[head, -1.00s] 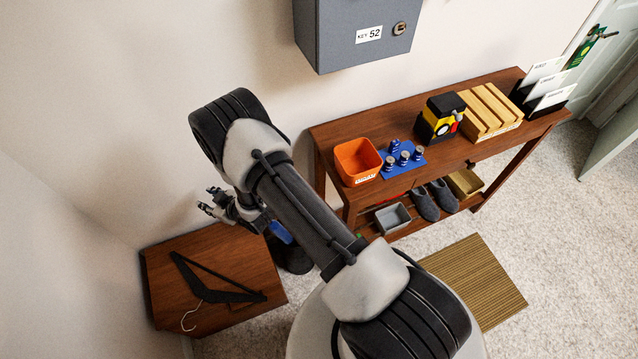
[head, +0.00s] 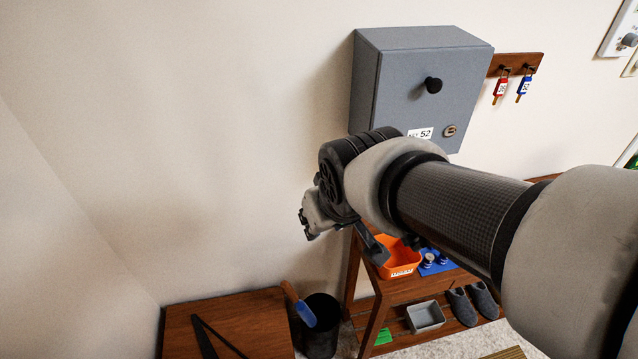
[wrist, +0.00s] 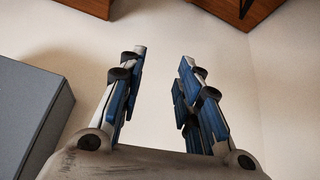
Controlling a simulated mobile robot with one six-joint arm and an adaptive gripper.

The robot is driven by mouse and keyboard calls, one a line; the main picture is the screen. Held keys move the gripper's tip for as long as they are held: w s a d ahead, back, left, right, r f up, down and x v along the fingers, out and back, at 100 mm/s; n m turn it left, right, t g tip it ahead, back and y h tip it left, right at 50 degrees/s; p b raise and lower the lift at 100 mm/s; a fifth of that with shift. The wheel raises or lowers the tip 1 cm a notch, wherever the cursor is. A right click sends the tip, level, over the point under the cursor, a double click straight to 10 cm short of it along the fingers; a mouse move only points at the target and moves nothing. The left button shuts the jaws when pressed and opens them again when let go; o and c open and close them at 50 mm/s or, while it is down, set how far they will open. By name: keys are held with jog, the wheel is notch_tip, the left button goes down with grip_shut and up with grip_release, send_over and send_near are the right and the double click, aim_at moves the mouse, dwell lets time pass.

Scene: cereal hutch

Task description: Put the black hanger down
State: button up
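The black hanger (head: 204,339) lies on the low wooden table (head: 262,325) at the lower left of the head view. Its lower part, with the hook, is cut off by the picture's bottom edge. My gripper is open and empty in the wrist view (wrist: 163,60), its two blue-padded fingers apart with only wall between them.
A grey key cabinet (head: 425,85) hangs on the wall beside my wrist. Below stands a wooden console with an orange bin (head: 402,272) and slippers. A black bin (head: 322,310) with a blue-ended brush (head: 305,313) stands between the table and console. The wall area at left is clear.

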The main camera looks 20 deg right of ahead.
jog(key=s+r+m+g, duration=0.1)
jog(key=s, duration=1.2)
jog(key=shift+s+d, duration=0.35)
jog(key=shift+d, duration=0.05)
